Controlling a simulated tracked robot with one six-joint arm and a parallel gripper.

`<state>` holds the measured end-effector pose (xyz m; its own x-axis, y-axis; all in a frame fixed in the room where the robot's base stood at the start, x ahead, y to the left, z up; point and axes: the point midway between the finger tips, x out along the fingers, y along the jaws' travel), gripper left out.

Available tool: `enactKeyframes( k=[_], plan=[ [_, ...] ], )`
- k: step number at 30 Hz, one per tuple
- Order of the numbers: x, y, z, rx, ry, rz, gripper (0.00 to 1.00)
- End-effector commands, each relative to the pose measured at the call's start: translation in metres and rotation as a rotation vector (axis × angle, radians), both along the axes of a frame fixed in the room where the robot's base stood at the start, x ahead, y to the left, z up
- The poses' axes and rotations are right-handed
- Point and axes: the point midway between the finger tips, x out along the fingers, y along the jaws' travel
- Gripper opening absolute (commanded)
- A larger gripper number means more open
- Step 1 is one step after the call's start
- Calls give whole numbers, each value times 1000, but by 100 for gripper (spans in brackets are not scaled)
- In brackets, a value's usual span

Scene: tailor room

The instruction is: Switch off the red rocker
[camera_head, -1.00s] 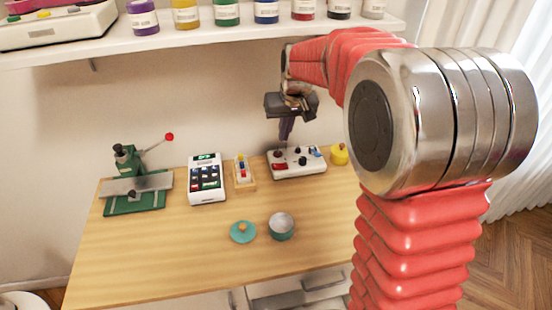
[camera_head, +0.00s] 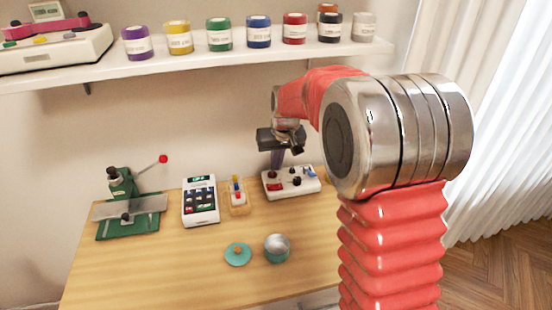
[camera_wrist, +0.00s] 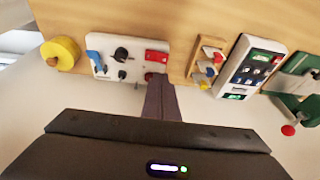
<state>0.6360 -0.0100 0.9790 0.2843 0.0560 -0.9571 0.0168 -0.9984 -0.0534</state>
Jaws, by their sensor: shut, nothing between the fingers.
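The red rocker (camera_head: 272,187) is at the front left of a white control box (camera_head: 304,190) at the back of the table. It also shows in the wrist view (camera_wrist: 156,56), just beyond the fingertips. My gripper (camera_head: 276,167) is shut and empty, pointing down over the left end of the box. In the wrist view its dark fingers (camera_wrist: 159,80) end close to the rocker; I cannot tell whether they touch it. The rocker's tilt is too small to read.
The box also carries black knobs and a blue switch (camera_wrist: 94,56). A yellow round object (camera_wrist: 62,53) flanks it; on the other side are a small wooden tray (camera_head: 240,208), a keypad device (camera_head: 201,216) and a green press (camera_head: 125,228).

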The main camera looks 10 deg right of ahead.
Motion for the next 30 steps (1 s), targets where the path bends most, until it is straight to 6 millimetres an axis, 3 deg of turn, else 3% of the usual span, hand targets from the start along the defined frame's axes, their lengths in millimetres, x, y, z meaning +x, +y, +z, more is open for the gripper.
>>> enactKeyframes(
  k=[16, 30],
  plan=[
    [14, 7, -79, 0, 2, 0, 0],
    [15, 9, -89, 0, -1, -1, 0]
  ],
)
